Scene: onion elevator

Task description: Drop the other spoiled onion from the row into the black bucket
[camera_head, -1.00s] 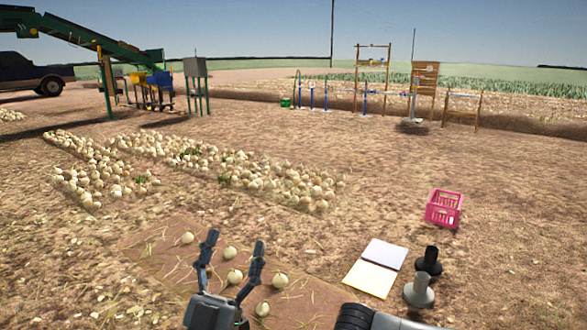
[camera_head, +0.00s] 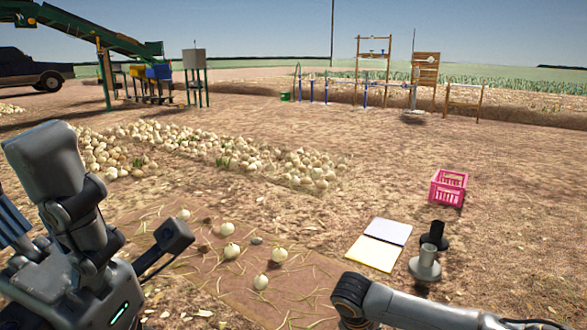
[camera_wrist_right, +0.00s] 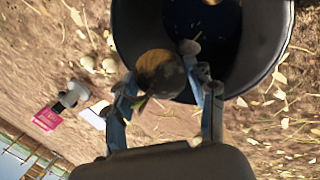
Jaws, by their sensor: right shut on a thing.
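In the right wrist view, a brown, spoiled-looking onion (camera_wrist_right: 158,75) sits between the fingers of my right gripper (camera_wrist_right: 161,68), which is shut on it. The onion overlaps the rim and dark opening of the black bucket (camera_wrist_right: 265,45); its height above the bucket is hard to judge. The bucket and right gripper are not visible in the head view. A row of pale onions (camera_head: 231,251) lies on the brown ground strip (camera_head: 205,272). My left gripper (camera_head: 115,200) is close to the head camera at the left, fingers apart, nothing visible between them.
A notepad (camera_head: 379,245), a grey scoop-like object (camera_head: 425,264), a black one (camera_head: 435,236) and a pink crate (camera_head: 448,188) lie right of the row. My right arm crosses the lower right. Onion heaps (camera_head: 230,152) lie behind. Open ground surrounds the crate.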

